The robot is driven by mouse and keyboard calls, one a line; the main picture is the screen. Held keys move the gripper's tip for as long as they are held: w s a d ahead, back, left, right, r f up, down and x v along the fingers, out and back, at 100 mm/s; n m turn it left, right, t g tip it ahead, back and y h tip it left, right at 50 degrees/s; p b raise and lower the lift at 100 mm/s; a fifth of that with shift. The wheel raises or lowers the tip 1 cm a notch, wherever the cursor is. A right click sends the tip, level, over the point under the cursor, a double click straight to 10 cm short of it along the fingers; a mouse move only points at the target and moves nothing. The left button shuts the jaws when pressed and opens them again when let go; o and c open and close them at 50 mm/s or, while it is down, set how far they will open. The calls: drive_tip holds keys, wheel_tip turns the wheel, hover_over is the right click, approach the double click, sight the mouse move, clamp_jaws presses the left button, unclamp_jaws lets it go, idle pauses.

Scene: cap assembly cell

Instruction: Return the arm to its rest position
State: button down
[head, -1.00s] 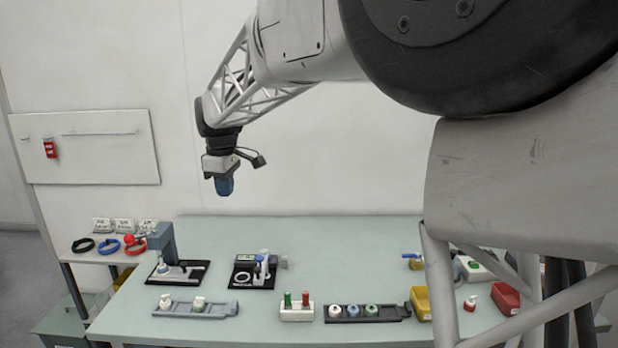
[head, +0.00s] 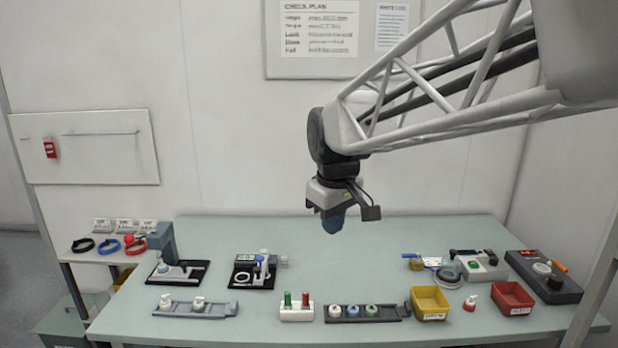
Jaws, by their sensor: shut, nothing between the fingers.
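My gripper (head: 333,222) hangs from the end of my arm, pointing down, above the back middle of the table. My arm reaches in from the upper right of the head view.
Below stand a grey rack (head: 195,309), a white holder (head: 297,313) with green and red pieces, a dark rack (head: 366,313), a yellow bin (head: 429,303) and a red bin (head: 512,297). A grey press (head: 162,244) rises at the left. The table's middle is clear.

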drive_tip(key=s+d+f+m, duration=0.2)
drive_tip(key=s+d+f, duration=0.1)
drive_tip(key=s, duration=0.4)
drive_tip(key=s+d+f+m, duration=0.3)
drive_tip(key=s+d, duration=0.3)
drive_tip(key=s, duration=0.2)
drive_tip(key=s+d+f+m, duration=0.3)
drive_tip(key=s+d+f, duration=0.1)
drive_tip(key=s, duration=0.4)
drive_tip(key=shift+s+d+f+t, duration=0.15)
drive_tip(key=shift+d+f+t, duration=0.2)
drive_tip(key=shift+d, duration=0.2)
